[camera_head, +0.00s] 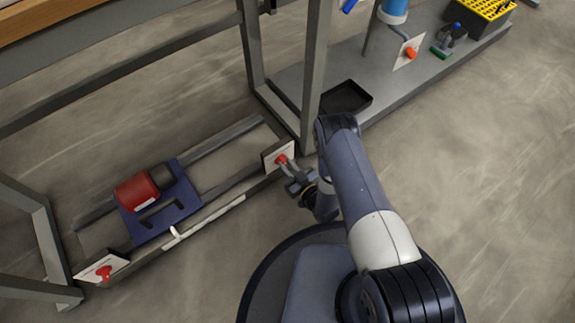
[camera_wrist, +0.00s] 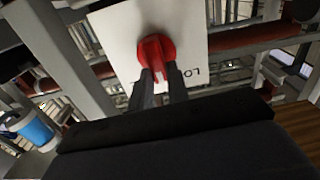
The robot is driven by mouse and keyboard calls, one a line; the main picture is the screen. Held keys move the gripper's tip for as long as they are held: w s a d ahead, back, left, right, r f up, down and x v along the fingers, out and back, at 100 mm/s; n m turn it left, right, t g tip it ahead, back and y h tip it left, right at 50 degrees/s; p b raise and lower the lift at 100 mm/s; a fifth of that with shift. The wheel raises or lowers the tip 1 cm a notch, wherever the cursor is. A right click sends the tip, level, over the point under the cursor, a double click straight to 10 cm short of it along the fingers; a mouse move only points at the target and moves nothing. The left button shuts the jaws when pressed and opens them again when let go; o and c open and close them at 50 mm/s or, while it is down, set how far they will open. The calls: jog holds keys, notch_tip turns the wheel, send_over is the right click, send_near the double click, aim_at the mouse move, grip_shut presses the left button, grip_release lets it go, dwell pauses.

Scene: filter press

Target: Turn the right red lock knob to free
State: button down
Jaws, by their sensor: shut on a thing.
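The right red lock knob (camera_head: 281,159) sits on a small white plate (camera_head: 277,155) at the right end of the low rail frame. In the wrist view the red knob (camera_wrist: 156,56) stands out from the white plate (camera_wrist: 118,32), which bears partly hidden lettering. My gripper (camera_head: 290,168) is at the knob from the front right. In the wrist view its two fingers (camera_wrist: 162,84) are shut on the knob's grip, one on each side. The left red lock knob (camera_head: 104,272) is on another white plate at the rail's left end.
A blue carriage (camera_head: 160,215) with a red cylinder (camera_head: 137,192) rests on the rails. A grey frame post (camera_head: 314,75) stands just behind the right plate. A black tray (camera_head: 346,97) lies on the grey shelf beyond. Open floor is at the lower right.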

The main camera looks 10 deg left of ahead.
jog(key=shift+m, duration=0.4)
jog(key=m, duration=0.2)
jog(key=shift+w+d+m, duration=0.2)
jog(key=shift+m, duration=0.1)
jog(key=shift+w+d+f+m, duration=0.1)
jog(key=shift+m, duration=0.85)
jog(key=shift+w+f+m, duration=0.1)
jog(key=shift+m, duration=1.15)
jog(key=c, duration=1.4)
grip_release()
jog(key=shift+o, duration=0.2)
jog(key=shift+s+d, duration=0.1)
jog(key=shift+d, duration=0.05)
